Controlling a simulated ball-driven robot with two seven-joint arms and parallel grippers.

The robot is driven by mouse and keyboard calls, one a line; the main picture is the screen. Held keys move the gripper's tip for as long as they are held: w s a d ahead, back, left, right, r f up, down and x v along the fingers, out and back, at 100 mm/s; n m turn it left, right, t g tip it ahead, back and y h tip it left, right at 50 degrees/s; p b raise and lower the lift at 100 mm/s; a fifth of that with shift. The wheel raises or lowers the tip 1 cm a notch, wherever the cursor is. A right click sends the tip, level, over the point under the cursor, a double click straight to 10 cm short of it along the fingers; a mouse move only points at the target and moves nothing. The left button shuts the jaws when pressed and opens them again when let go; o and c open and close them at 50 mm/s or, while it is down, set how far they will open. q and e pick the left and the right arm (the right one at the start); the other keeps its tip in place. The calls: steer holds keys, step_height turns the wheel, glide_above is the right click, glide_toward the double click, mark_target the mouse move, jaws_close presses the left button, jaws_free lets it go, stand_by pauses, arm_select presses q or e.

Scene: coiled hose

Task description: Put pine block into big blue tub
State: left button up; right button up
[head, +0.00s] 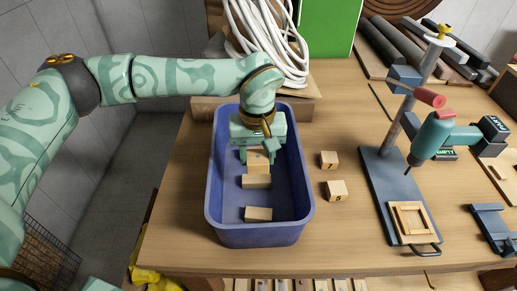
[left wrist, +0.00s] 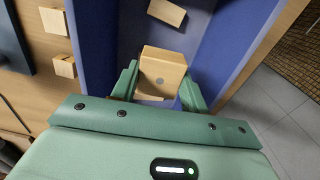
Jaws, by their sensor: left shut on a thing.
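The big blue tub (head: 213,190) stands on the wooden table. My left gripper (head: 257,155) reaches down inside the tub's outline, towards its far end. It is shut on a pale pine block (head: 258,158). In the left wrist view the pine block (left wrist: 163,72) sits between the two green fingers, with a dark round mark on its face. The gripper partly hides the block in the head view, and I cannot tell whether it touches the tub floor. Two other pale blocks, the middle one (head: 257,181) and the near one (head: 258,214), lie in the tub.
A drill stand (head: 380,180) stands farther right. A coiled white hose (head: 265,40) is behind the tub.

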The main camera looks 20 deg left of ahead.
arm_select(q)
step_height(320, 180, down, 4)
steer(key=shift+r+b, duration=0.1)
steer(key=shift+b, duration=1.05)
steer(key=b, duration=0.8)
glide_above(258, 200)
step_height(258, 200, down, 10)
steer(key=shift+f, duration=0.1)
steer(key=shift+p, duration=0.3)
steer(key=o, duration=1.1)
